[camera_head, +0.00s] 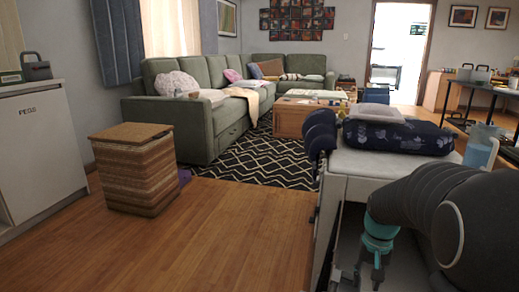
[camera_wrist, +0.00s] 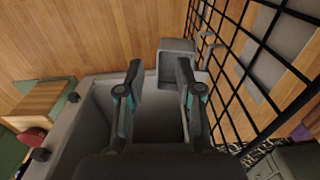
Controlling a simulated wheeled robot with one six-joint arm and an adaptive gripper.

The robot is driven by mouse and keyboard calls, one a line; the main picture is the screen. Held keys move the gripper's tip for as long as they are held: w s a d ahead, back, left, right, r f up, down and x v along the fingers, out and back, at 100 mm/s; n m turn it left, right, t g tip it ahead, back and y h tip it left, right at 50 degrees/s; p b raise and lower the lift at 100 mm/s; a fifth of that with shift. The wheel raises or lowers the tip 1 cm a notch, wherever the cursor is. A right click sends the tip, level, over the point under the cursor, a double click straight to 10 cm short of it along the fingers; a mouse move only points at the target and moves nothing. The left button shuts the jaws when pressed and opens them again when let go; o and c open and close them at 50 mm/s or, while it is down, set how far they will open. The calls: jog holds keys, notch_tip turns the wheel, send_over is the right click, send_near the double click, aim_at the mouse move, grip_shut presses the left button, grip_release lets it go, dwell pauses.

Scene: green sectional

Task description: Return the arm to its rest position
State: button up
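My arm (camera_head: 440,205) is at the lower right of the head view, bent over a white-topped unit, with a teal joint low down. My gripper (camera_wrist: 158,75) points down in the wrist view. Its two dark fingers with teal parts stand well apart, and nothing shows between them except the grey surfaces beyond. In the head view only part of the wrist end shows at the bottom edge, and the fingertips cannot be made out there.
A grey open bin (camera_wrist: 95,105) and a smaller grey box (camera_wrist: 176,47) lie beyond the fingers. A black wire grid (camera_wrist: 250,60) stands close on the right. The white-topped unit (camera_head: 350,163) holds dark folded cloth (camera_head: 400,136). A woven basket (camera_head: 135,170) stands on open wood floor.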

jog(key=s+a+r+n+t+p, duration=0.2)
jog(key=s+a+r+p, duration=0.1)
jog(key=s+a+r, duration=0.3)
jog(key=s+a+r+n+t+p, duration=0.1)
jog(key=s+a+r+t+p, duration=0.2)
jog(key=s+a+r, duration=0.3)
jog(key=s+r, duration=0.5)
jog(key=s, duration=0.2)
jog(key=shift+r+n, duration=0.3)
jog(key=shift+n, duration=0.1)
dwell(0.6)
